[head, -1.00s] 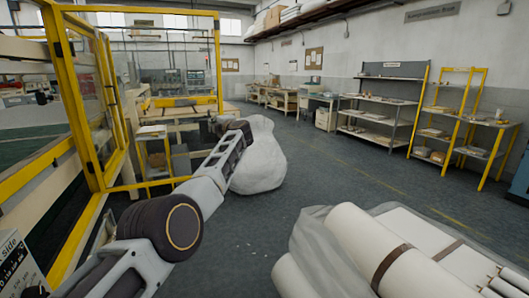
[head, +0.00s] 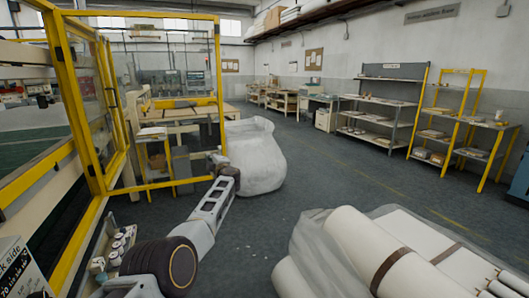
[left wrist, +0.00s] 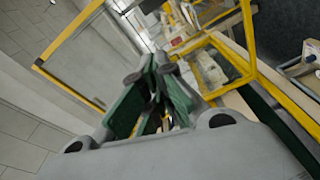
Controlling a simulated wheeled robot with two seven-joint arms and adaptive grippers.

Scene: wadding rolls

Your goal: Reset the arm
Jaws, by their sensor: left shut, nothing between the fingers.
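My left arm comes in from the lower left of the head view and reaches forward past the yellow-framed enclosure. My left gripper (head: 212,157) is at its far end, small and partly hidden by the wrist, in front of the yellow frame. In the left wrist view the gripper (left wrist: 154,76) shows its dark green fingers close together, with nothing held. My right gripper is in neither view.
A yellow-framed glazed enclosure (head: 97,110) stands close on the left. A large wrapped white bundle (head: 258,160) stands on the floor beyond my arm. Wrapped white rolls (head: 365,240) lie at the lower right. Shelves (head: 380,115) line the right wall. Floor between is clear.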

